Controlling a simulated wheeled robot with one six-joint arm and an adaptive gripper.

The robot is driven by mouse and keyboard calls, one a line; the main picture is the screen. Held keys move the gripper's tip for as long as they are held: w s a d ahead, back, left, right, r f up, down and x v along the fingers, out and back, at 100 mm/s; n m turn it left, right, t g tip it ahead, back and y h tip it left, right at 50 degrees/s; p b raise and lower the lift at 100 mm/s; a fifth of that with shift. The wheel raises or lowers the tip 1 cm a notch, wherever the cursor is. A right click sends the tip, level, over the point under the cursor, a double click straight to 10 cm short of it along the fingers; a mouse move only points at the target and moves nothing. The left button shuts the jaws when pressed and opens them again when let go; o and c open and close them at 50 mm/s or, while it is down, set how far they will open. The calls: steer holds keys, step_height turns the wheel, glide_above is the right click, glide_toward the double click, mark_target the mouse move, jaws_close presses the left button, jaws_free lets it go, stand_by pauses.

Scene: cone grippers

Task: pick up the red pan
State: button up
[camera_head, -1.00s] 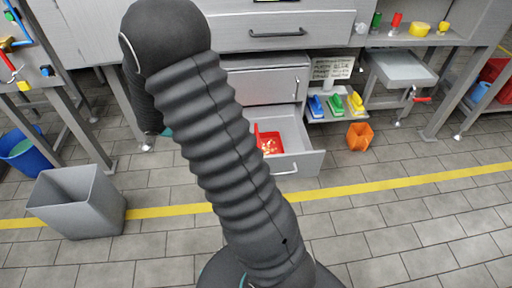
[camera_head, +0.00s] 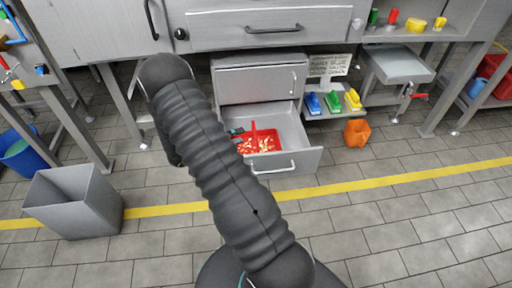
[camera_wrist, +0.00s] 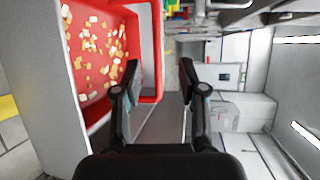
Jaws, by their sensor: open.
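The red pan (camera_head: 271,133) sits in the open grey drawer (camera_head: 301,162), with many small yellowish and whitish bits inside. In the head view a narrow red part stands up from it. The pan fills the left of the wrist view, and a red strip of it (camera_wrist: 157,50) shows between my fingertips in the picture. My gripper (camera_wrist: 161,75) is open and empty. Its left finger overlaps the pan's side and its right finger is beyond it. I cannot tell whether they touch. In the head view my arm hides most of my gripper.
Blue, green and yellow objects stand on a low shelf to the right, with an orange container (camera_head: 356,132) on the floor. A grey bin (camera_head: 75,200) stands at the left. The tiled floor in front is mostly clear.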

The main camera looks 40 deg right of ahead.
mark_target(255, 130)
steer(key=shift+s+d+f, duration=0.15)
steer(key=shift+d+f, duration=0.15)
steer(key=shift+d, duration=1.05)
steer(key=shift+s+d+f, duration=0.1)
steer(key=shift+d+f, duration=0.2)
steer(key=shift+d, duration=1)
steer(key=shift+s+d+f, duration=0.15)
steer(key=shift+d+f, duration=0.15)
steer(key=shift+d, duration=1.05)
jaws_close()
